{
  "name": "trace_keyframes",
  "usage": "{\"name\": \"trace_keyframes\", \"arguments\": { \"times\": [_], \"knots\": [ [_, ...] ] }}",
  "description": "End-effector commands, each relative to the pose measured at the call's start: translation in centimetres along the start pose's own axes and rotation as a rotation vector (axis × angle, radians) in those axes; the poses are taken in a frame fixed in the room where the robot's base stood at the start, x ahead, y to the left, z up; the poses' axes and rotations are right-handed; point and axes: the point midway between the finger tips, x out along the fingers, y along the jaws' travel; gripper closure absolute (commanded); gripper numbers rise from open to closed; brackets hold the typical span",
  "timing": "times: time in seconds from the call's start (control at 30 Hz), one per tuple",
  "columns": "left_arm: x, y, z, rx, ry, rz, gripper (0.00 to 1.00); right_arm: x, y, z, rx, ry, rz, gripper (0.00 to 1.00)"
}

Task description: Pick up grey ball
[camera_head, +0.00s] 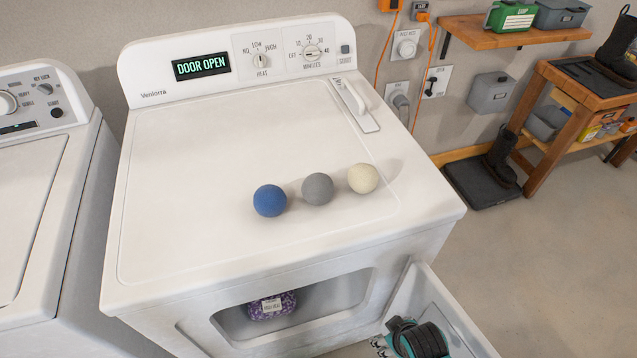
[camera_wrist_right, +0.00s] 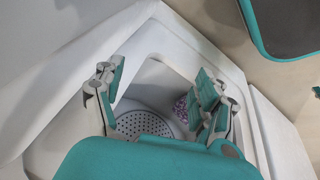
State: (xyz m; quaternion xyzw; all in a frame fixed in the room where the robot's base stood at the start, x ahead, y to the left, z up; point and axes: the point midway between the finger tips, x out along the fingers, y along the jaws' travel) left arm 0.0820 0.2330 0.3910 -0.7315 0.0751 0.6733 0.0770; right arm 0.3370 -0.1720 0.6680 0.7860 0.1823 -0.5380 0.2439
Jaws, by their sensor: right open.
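The grey ball (camera_head: 317,189) rests on top of the white dryer (camera_head: 200,150), between a blue ball (camera_head: 270,200) on its left and a cream ball (camera_head: 363,178) on its right. In the right wrist view my right gripper (camera_wrist_right: 160,96) is open and empty, facing the dryer's door opening, away from the balls. My left gripper is not in view.
The dryer door (camera_head: 445,305) hangs open at the front right. A washer (camera_head: 40,180) stands at the left. The dryer top around the balls is clear.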

Motion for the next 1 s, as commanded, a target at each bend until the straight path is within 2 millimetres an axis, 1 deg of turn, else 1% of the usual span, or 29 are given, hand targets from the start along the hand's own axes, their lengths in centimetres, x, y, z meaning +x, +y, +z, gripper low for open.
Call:
{"name": "trace_keyframes", "arguments": {
  "times": [0.03,0.07,0.1,0.17,0.2,0.27,0.3,0.33,0.4,0.47,0.57,0.67,0.73,0.77,0.8,0.9,1.0],
  "knots": [
    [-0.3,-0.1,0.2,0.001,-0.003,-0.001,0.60,-2.9,0.6,-1.5,-0.024,0.023,0.011,0.27],
    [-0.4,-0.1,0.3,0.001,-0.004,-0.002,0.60,-4.4,0.9,-2.2,-0.037,0.032,0.016,0.27],
    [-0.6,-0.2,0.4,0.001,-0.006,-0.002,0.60,-6.4,1.2,-3.0,-0.057,0.045,0.023,0.27],
    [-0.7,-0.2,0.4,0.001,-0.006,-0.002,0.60,-9.2,1.5,-4.1,-0.095,0.065,0.035,0.27],
    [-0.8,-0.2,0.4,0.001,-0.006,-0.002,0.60,-11.1,1.8,-4.9,-0.130,0.081,0.044,0.27],
    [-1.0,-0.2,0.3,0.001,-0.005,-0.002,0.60,-14.0,2.1,-6.3,-0.213,0.113,0.066,0.27],
    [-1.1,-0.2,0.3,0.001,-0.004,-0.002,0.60,-16.1,2.2,-7.6,-0.304,0.141,0.091,0.27],
    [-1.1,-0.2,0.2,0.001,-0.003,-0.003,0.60,-17.4,2.3,-8.6,-0.391,0.162,0.114,0.27],
    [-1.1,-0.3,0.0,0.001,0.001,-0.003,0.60,-19.4,2.2,-10.5,-0.587,0.198,0.169,0.27],
    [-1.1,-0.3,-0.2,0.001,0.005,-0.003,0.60,-20.7,2.0,-12.1,-0.757,0.224,0.222,0.27],
    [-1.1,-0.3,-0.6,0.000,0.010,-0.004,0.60,-22.6,1.7,-14.7,-1.059,0.251,0.329,0.27],
    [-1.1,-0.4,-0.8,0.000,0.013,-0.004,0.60,-24.4,1.2,-17.2,-1.402,0.252,0.471,0.27],
    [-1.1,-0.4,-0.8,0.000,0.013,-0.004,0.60,-25.6,0.8,-18.9,-1.675,0.223,0.598,0.27],
    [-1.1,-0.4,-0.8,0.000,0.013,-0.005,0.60,-26.2,0.6,-19.6,-1.799,0.201,0.659,0.27],
    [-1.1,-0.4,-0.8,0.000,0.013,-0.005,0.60,-26.9,0.4,-20.4,-1.963,0.162,0.743,0.27],
    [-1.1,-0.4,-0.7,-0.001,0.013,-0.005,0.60,-28.3,-0.2,-21.8,-2.337,0.020,0.947,0.27],
    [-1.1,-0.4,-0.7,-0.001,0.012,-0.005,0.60,-29.2,-0.6,-22.5,-2.614,-0.142,1.104,0.27]
  ]
}}
